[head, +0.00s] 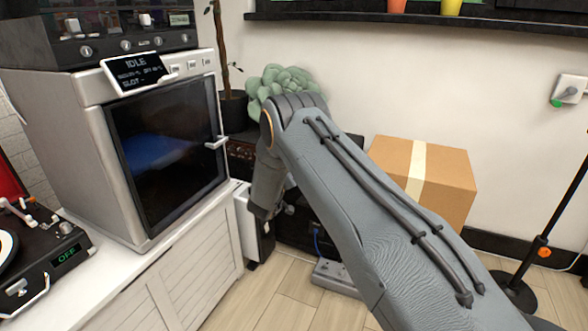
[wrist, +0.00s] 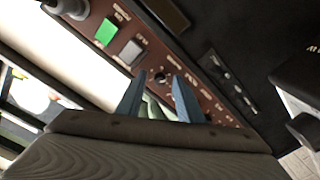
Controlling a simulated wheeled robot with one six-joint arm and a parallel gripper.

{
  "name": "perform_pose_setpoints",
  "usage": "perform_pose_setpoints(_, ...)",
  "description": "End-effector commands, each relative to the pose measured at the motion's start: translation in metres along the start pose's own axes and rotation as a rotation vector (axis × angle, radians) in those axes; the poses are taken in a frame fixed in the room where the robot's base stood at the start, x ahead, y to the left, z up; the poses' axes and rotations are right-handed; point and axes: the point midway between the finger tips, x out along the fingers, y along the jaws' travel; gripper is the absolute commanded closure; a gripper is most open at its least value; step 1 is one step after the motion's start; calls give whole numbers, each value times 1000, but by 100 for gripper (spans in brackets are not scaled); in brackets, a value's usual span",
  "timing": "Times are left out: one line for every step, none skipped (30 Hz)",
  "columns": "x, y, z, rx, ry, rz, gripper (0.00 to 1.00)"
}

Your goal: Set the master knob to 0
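In the wrist view a dark red-brown control panel (wrist: 205,95) runs diagonally, with small pale labels too blurred to read. A small dark round knob (wrist: 160,78) sits on it, just beyond and between the tips of my gripper (wrist: 159,76). The two blue-grey fingers stand apart, with a gap on either side of the knob; I cannot tell how near they are in depth. I cannot read whether this is the master knob, or its setting. In the head view my arm hides most of the dark unit (head: 241,158), and my fingers are not visible.
A lit green button (wrist: 106,32) and a grey button (wrist: 131,52) sit beside the knob. In the head view a white cabinet with an oven-like machine (head: 165,160) stands left.

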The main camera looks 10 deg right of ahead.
Motion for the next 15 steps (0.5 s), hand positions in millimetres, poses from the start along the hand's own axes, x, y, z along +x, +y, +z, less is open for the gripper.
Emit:
perform_pose_setpoints(0, 0, 0, 0, 1, 0, 66)
perform_pose_setpoints(0, 0, 0, 1, 1, 0, 66)
perform_pose_setpoints(0, 0, -1, 1, 1, 0, 66)
perform_pose_setpoints(0, 0, -1, 1, 1, 0, 66)
perform_pose_setpoints(-2, 0, -1, 1, 1, 0, 66)
perform_pose_setpoints(-4, 0, -1, 1, 1, 0, 66)
perform_pose_setpoints(-7, 0, -2, 1, 1, -1, 66)
perform_pose_setpoints(-11, 0, -2, 1, 2, -1, 66)
perform_pose_setpoints(-16, 0, -2, 0, 1, -2, 66)
perform_pose_setpoints(-21, 0, -2, -1, 1, -2, 66)
perform_pose_setpoints(-26, 0, -2, -1, 1, -2, 66)
perform_pose_setpoints(-33, 1, -2, -1, 2, -2, 66)
perform_pose_setpoints(-38, 0, -2, -1, 1, -3, 66)
perform_pose_setpoints(-43, 0, -2, 0, 2, -3, 66)
perform_pose_setpoints(-50, 0, -2, -1, 2, -2, 66)
